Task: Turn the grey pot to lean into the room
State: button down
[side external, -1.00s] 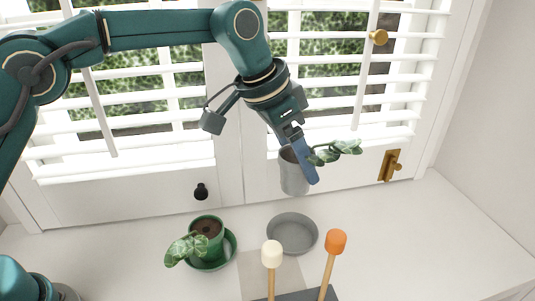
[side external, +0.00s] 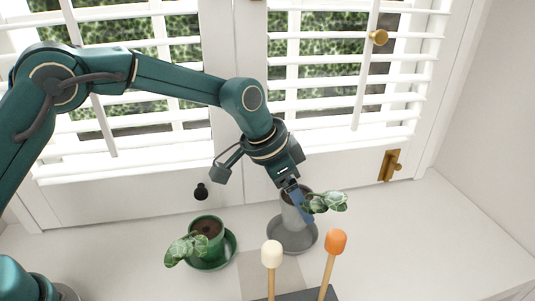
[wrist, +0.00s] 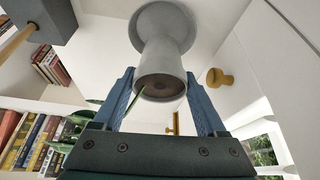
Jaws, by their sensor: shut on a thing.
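The grey pot (side external: 290,214) is upright in my gripper (side external: 301,208), its base at or just above the grey saucer (side external: 293,242); contact is unclear. Its plant (side external: 326,202) leans to the right in the side view, roughly along the window. In the wrist view the blue fingers (wrist: 163,92) stand on either side of the pot (wrist: 160,66), with the saucer (wrist: 172,18) beyond it. The stem leans left there, toward bookshelves, and its leaves are partly hidden behind my gripper.
A green pot (side external: 207,231) in a green saucer (side external: 231,253) stands to the left. A cream-topped stick (side external: 271,254) and an orange-topped stick (side external: 335,243) rise from a dark block (side external: 305,295) in front. The shuttered window (side external: 235,180) is close behind. The sill is clear at right.

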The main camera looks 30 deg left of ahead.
jog(key=shift+s+a+f, duration=0.1)
jog(key=shift+s+f, duration=0.05)
jog(key=shift+f, duration=1.65)
grip_release()
